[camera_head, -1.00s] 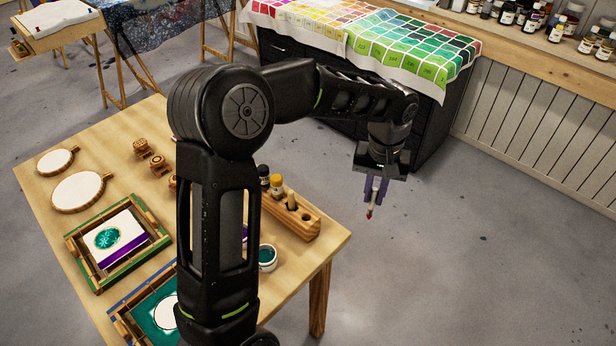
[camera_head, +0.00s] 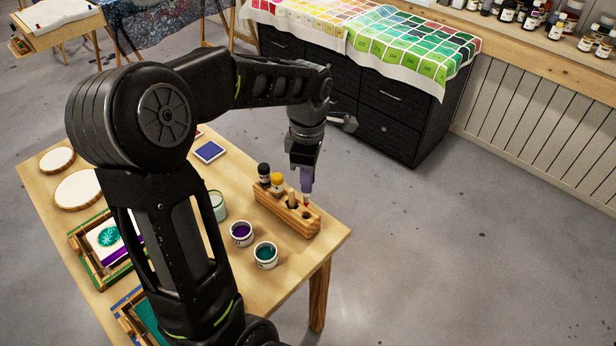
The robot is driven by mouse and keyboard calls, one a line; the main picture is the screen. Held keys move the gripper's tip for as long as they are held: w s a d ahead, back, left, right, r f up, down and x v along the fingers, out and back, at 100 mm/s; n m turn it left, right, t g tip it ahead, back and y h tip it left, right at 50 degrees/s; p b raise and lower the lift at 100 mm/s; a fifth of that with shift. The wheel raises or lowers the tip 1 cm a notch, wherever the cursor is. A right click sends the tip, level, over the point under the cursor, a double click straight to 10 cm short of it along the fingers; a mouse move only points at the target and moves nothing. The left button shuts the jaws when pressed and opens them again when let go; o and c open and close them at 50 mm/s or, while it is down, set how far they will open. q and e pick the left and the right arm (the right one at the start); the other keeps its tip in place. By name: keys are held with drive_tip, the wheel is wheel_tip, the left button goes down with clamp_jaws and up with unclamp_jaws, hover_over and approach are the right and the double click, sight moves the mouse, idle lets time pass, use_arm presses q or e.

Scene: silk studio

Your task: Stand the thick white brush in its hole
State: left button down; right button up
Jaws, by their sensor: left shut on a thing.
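The wooden rack (camera_head: 272,208) with holes stands near the table's right edge. My left gripper (camera_head: 306,184), with purple fingers, points down over the rack's right end and is shut on the thick white brush (camera_head: 306,204). The fingers hide most of the brush. Its small reddish lower end shows just over the rack's right end; I cannot tell if it has entered a hole. My right gripper is out of view.
In front of the rack stand a purple paint pot (camera_head: 241,235), a teal paint pot (camera_head: 265,257) and a glass jar (camera_head: 219,210). My left arm hides the table's middle. Open floor lies right of the table.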

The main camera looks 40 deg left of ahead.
sight(308, 197)
use_arm(q)
drive_tip(key=shift+f, duration=0.1)
drive_tip(key=shift+f+b, duration=1.5)
drive_tip(key=shift+f, duration=0.65)
drive_tip(key=shift+f, duration=0.15)
drive_tip(key=shift+f+b, duration=0.15)
drive_tip(key=shift+b, duration=0.25)
drive_tip(key=shift+f+b, duration=0.4)
drive_tip(key=shift+f, duration=0.05)
drive_tip(key=shift+f, duration=0.2)
drive_tip(key=shift+f+b, duration=0.95)
drive_tip(key=shift+f, duration=0.05)
drive_tip(key=shift+f, duration=0.3)
